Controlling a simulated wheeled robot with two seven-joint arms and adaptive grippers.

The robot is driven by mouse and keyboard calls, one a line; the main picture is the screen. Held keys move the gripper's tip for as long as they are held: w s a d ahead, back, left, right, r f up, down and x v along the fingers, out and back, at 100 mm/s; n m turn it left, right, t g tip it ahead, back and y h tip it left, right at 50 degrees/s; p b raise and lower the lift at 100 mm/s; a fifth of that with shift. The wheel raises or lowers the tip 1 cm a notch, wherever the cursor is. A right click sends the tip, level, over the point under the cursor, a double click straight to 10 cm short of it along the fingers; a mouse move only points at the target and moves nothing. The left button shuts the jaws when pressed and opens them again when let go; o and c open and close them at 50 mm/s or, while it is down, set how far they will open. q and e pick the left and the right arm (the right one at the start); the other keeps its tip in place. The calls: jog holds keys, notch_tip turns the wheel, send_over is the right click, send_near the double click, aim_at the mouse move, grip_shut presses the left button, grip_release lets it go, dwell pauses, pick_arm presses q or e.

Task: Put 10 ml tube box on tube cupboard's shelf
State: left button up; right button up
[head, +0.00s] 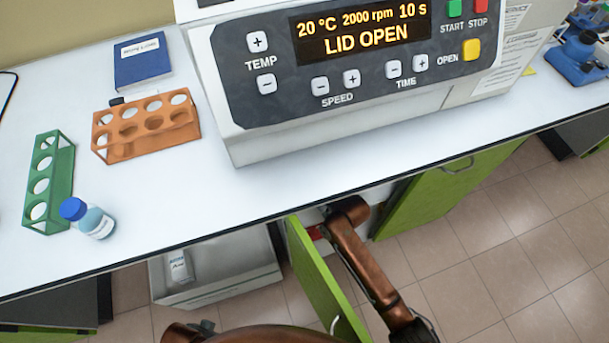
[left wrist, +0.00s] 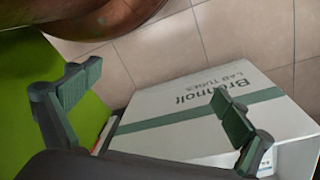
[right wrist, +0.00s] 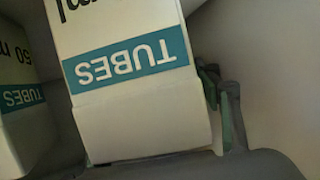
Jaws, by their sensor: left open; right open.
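In the right wrist view a white box with a teal band reading TUBES (right wrist: 130,65) fills the middle; its volume marking is cut off, so I cannot tell its size. My right gripper (right wrist: 150,95) is open at this box, with one finger beside its right side; the other finger is hidden. A second white box, marked 50 m and TUBES (right wrist: 15,95), stands to the left. In the head view my right arm reaches into the cupboard with the open green door (head: 322,285); the bench hides the gripper. My left gripper (left wrist: 153,100) is open and empty above a white lab carton (left wrist: 205,120).
The bench (head: 150,250) holds an orange rack (head: 147,125), a green rack (head: 50,185), a blue-capped bottle (head: 90,218), a blue book (head: 142,60) and a centrifuge reading LID OPEN (head: 350,60). Tiled floor (head: 500,250) is clear at the right.

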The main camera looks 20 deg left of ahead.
jog(key=p+v, duration=0.1)
jog(key=v, duration=0.1)
jog(key=shift+d+r, duration=0.25)
jog(key=shift+s+d+r+p, duration=0.3)
jog(key=shift+s+d+p, duration=0.1)
jog(key=shift+s+d, duration=0.1)
pick_arm(q)
jog(key=s+a+f+g+y+p, duration=0.1)
jog(key=s+a+f+p, duration=0.2)
jog(key=f, duration=0.6)
jog(key=shift+s+f, duration=0.2)
jog(key=shift+f, duration=0.05)
pick_arm(e)
jog(key=v, duration=0.7)
jog(key=shift+s+d, duration=0.25)
jog(key=shift+d, duration=0.15)
pick_arm(q)
jog(key=shift+a, duration=0.1)
pick_arm(e)
jog(key=shift+f, duration=0.1)
